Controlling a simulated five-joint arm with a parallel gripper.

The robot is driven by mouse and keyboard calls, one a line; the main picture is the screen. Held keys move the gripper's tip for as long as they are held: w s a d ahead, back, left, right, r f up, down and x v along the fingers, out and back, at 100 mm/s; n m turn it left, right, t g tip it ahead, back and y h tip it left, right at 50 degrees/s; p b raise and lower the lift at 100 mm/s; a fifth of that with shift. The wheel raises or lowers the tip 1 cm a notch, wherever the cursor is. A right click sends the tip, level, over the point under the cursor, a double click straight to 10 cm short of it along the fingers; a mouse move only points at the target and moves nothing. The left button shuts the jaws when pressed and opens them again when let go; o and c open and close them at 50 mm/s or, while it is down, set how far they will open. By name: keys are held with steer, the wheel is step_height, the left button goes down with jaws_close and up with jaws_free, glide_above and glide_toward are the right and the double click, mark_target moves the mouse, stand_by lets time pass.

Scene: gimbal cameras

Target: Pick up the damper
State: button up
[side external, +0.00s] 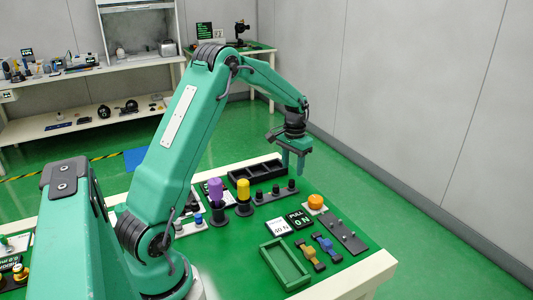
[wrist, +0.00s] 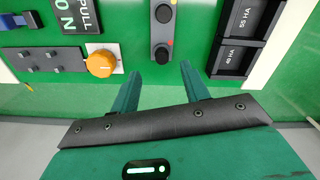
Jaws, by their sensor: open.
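Several small black cylinders stand in a row on a grey strip (side external: 266,201); they look like the dampers, but I cannot tell which one is meant. The nearest black cylinder (wrist: 161,55) shows in the wrist view just beyond my fingertips, between their lines, and another (wrist: 163,13) is at the top edge. In the side view, the right-end cylinder (side external: 291,184) is below my gripper (side external: 293,170). My gripper also shows in the wrist view (wrist: 160,72); its green fingers are apart, with nothing between them.
A black tray (wrist: 233,50) with compartments labelled 55 HA and 40 HA is beside the strip. An orange knob (wrist: 100,63) and a PULL display (wrist: 77,15) are on the other side. Purple (side external: 216,190) and yellow (side external: 243,189) cylinders stand left of the strip. A green tray (side external: 285,264) is nearer.

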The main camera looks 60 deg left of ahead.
mark_target(292, 180)
steer(key=shift+f, duration=0.2)
steer(key=shift+w+a+f, duration=0.1)
steer(key=shift+a+f, duration=0.05)
steer(key=shift+f, duration=2.4)
jaws_close()
